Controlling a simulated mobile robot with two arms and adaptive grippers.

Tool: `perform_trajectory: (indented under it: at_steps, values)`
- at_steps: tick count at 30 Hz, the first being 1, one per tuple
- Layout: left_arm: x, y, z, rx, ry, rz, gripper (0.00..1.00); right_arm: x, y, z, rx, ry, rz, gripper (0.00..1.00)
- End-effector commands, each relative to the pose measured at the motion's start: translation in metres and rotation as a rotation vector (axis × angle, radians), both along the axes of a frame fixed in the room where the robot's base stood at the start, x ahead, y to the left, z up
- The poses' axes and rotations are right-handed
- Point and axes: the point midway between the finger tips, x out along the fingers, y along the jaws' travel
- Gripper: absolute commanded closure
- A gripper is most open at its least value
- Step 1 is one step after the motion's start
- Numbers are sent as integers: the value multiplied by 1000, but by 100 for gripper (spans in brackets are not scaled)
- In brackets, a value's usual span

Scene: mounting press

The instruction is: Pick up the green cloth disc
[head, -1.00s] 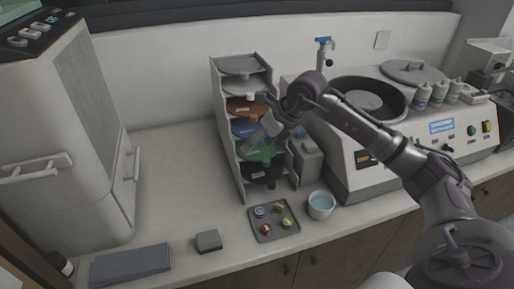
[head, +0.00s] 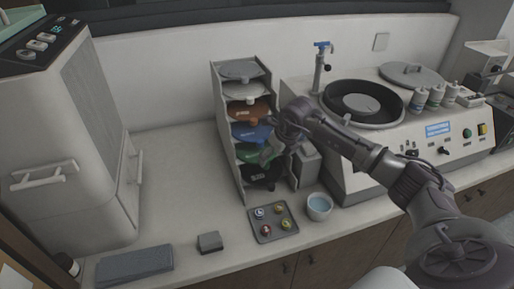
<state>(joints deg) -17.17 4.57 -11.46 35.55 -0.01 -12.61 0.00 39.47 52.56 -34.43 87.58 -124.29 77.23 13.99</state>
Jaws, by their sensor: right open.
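The green cloth disc (head: 248,153) lies in a slot of the upright grey rack (head: 226,135), between the blue disc (head: 250,132) above and the black disc (head: 259,174) below. My right gripper (head: 267,155) is open at the front right of the rack, its fingers level with the green disc. It hides the right part of that disc. I cannot tell whether the fingers touch it. My left gripper is out of view.
Brown (head: 247,112) and pale discs fill the upper slots. A grey tray with samples (head: 262,236) and a bowl of blue liquid (head: 319,205) stand in front.

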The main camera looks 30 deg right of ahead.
Motion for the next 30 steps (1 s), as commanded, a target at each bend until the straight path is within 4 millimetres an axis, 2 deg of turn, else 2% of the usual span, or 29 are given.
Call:
perform_trajectory:
  at_steps: [1, 2, 7, 15, 27, 30]
  values:
    - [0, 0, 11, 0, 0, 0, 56, 2, 3, -4, 4, 6, 0, 18]
    - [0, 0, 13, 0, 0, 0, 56, 3, 4, -9, 4, 5, 1, 18]
    - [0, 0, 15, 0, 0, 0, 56, 11, 3, -27, 2, 2, 0, 18]
    - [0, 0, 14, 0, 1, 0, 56, 12, 3, -31, 0, 1, 0, 19]
    - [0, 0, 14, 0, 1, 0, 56, 12, 3, -30, 1, 0, 0, 86]
    - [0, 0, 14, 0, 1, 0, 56, 12, 3, -30, 1, 0, 0, 100]
